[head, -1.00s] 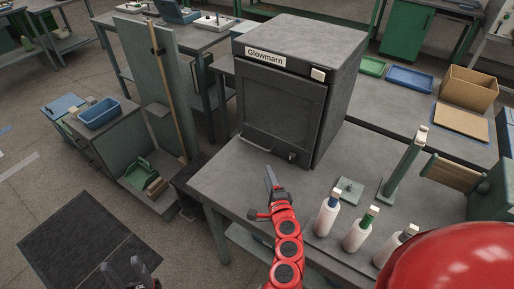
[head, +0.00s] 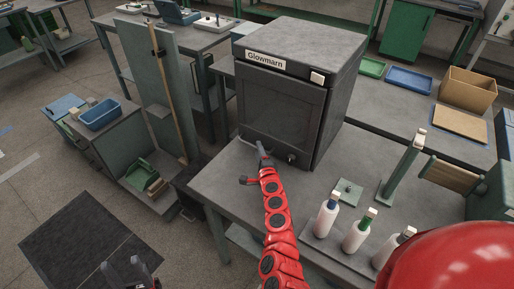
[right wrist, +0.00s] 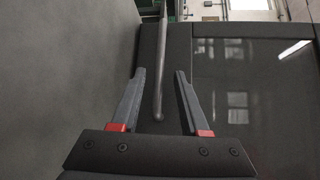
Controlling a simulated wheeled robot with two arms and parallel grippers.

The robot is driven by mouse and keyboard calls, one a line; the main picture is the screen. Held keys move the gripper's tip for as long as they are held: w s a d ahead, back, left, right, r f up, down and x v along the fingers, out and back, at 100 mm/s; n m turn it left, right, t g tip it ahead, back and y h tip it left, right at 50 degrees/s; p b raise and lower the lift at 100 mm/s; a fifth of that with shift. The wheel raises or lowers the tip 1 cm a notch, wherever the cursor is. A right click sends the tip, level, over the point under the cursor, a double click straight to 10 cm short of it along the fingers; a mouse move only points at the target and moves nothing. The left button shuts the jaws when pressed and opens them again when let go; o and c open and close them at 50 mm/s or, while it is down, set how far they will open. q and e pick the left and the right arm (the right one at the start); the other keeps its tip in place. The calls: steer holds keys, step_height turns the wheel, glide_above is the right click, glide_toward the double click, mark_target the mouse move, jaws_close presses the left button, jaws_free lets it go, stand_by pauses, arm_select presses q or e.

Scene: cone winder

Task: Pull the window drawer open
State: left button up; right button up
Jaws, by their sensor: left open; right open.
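The window drawer (head: 282,105) is the dark front with a glossy pane on the grey Glowmarn cabinet (head: 310,45); it looks shut. The pane also shows at the right of the right wrist view (right wrist: 250,85). A thin bar handle (head: 247,140) runs along the drawer's lower edge. My right gripper (head: 262,152) is at this handle, partly hiding it. In the right wrist view the bar (right wrist: 159,70) lies between the two open fingers (right wrist: 158,75), with gaps on both sides. My left gripper (head: 128,270) is low at the left, open and empty, far from the cabinet.
The grey table (head: 215,185) is clear left of my right arm. Several white bottles (head: 327,215) stand to the arm's right, with a green post (head: 402,170) behind them. A small knob (head: 291,157) sits near the cabinet's lower front.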

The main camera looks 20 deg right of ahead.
steer(key=shift+w+f, duration=0.15)
steer(key=shift+w, duration=0.45)
steer(key=shift+w+f, duration=0.15)
steer(key=shift+w, duration=0.45)
steer(key=shift+w+d, duration=0.1)
steer(key=shift+w, duration=0.1)
jaws_close()
stand_by(0.4)
